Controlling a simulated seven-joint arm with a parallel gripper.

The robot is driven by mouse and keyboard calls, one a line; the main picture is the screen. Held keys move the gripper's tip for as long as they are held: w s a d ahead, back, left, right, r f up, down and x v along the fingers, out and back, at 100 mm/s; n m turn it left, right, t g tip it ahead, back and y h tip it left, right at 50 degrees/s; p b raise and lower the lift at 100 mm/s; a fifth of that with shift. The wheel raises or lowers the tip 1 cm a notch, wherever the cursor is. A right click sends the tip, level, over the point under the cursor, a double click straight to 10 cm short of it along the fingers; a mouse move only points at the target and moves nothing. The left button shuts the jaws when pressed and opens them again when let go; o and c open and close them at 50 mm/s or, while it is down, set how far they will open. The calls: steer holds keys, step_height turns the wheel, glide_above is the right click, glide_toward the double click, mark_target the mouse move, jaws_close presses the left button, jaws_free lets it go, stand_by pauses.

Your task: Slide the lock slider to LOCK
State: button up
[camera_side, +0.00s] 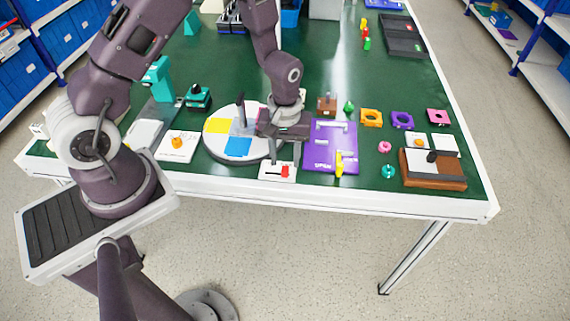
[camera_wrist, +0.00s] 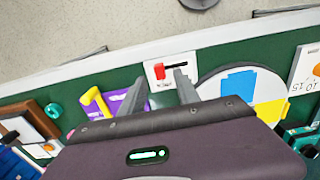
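The lock slider is a white plate (camera_side: 266,171) at the table's front edge, with a red knob (camera_side: 285,172) at the right end of its slot. In the wrist view the plate (camera_wrist: 152,85) shows the red knob (camera_wrist: 159,71) at the left and the dark slot running right. Its lettering is too small to read. My gripper (camera_side: 285,161) points down just above the plate. It is open and empty, its fingers apart in the wrist view (camera_wrist: 161,74), with the knob seen between the tips. I cannot tell whether the tips reach down around the knob.
A purple panel (camera_side: 322,158) with a yellow handle (camera_side: 339,163) stands close right of the plate. A round turntable (camera_side: 215,147) with yellow and blue sectors lies close left. A white plate with an orange knob (camera_side: 177,143) is further left. The green table's front edge is near.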

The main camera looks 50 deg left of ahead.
mark_target(285, 169)
step_height(285, 169, down, 3)
steer(key=shift+f, duration=0.15)
jaws_close()
stand_by(1.4)
